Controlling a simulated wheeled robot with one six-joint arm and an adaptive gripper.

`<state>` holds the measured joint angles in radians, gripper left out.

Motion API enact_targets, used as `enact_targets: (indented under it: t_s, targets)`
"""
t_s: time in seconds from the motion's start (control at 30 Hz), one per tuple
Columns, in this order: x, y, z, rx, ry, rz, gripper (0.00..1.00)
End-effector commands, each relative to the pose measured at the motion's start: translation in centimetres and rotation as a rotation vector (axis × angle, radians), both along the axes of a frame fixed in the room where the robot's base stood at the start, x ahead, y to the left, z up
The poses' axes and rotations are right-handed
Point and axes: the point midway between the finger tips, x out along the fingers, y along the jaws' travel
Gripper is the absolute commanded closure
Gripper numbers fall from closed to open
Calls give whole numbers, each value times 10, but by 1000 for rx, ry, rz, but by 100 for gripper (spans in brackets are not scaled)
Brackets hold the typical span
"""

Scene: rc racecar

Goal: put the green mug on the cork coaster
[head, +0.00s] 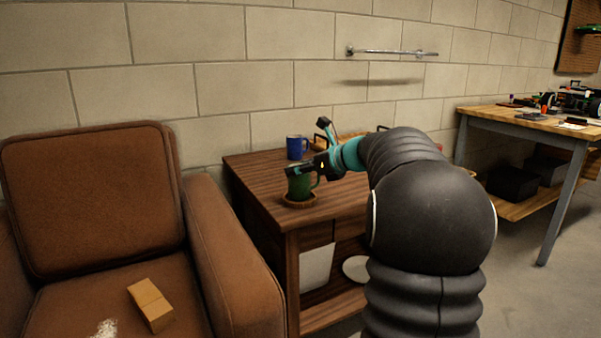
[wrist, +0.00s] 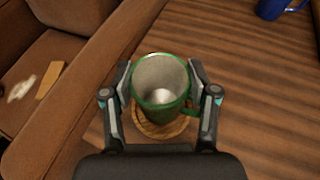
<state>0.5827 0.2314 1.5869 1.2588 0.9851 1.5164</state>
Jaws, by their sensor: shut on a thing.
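The green mug (wrist: 161,110) is upright between the two fingers of my gripper (wrist: 161,78), which is shut on it. Its pale inside faces the wrist camera and its handle points to the lower right there. In the head view the mug (head: 299,186) is partly covered by my gripper (head: 307,170). The round cork coaster (head: 299,203) lies on the wooden cabinet top near its front left corner. The coaster (wrist: 158,132) shows under the mug in the wrist view. The mug is over or on the coaster; I cannot tell if they touch.
A blue mug (head: 296,147) stands farther back on the cabinet top (head: 252,170). A brown armchair (head: 235,262) is close on the left, with a tan block (head: 150,304) on its seat. A workbench (head: 520,122) stands at the right.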

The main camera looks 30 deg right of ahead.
Motion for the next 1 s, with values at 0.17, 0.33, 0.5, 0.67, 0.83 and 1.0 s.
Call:
enact_targets:
  t_s: [0.17,0.33,0.5,0.67,0.83,1.0]
  targets:
    - [0,0,0,0,-2,-1,86]
    - [0,0,-3,0,-2,-1,86]
    - [0,0,-3,-1,-1,-1,16]
    - [0,0,-3,-1,-1,-1,16]
    - [0,0,0,-1,-1,-1,16]
    - [-15,-9,8,-2,-2,-4,16]
